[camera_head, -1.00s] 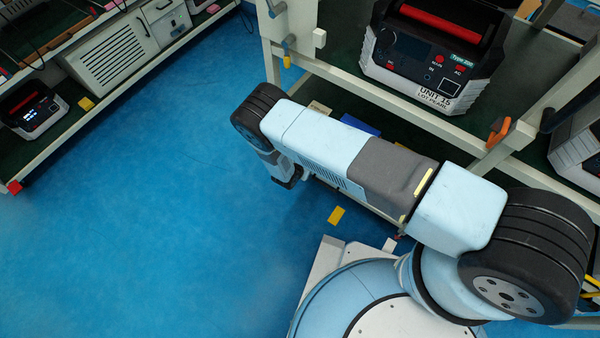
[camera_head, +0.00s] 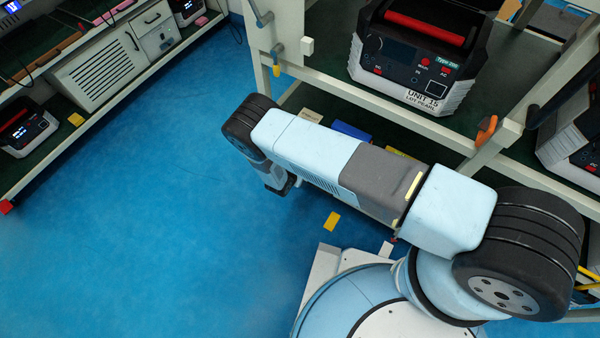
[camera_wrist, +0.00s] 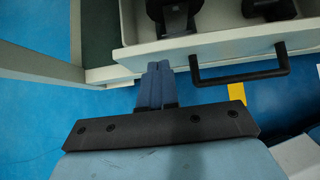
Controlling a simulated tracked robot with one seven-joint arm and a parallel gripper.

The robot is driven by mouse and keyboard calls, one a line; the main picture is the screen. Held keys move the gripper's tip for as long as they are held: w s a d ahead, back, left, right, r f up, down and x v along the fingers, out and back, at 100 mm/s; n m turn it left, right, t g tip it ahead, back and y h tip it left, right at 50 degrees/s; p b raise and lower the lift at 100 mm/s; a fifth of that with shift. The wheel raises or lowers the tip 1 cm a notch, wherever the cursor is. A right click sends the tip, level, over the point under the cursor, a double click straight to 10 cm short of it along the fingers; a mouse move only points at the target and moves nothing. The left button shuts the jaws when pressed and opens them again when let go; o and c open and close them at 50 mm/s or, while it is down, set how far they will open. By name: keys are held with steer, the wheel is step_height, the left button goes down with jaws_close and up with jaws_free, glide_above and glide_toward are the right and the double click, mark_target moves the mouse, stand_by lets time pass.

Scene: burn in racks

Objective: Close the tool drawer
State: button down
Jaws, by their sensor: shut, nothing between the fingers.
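The tool drawer shows in the wrist view with a pale front panel (camera_wrist: 220,43) and a black bar handle (camera_wrist: 243,76). It stands open, with dark tools (camera_wrist: 175,18) inside. My gripper (camera_wrist: 156,66) has its blue fingers shut together and empty. The fingertips are at the drawer front's lower edge, left of the handle; I cannot tell whether they touch it. In the head view my arm crosses in front of the bench, and I cannot make out the drawer there.
A rack on the right holds a black and white unit marked UNIT 15 (camera_head: 412,62). An orange-handled item (camera_head: 486,131) hangs on its frame. Another rack (camera_head: 115,62) stands at left.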

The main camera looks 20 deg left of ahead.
steer(key=s+f+v, duration=0.1)
steer(key=v, duration=1)
steer(key=shift+s, duration=0.6)
steer(key=shift+a, duration=0.1)
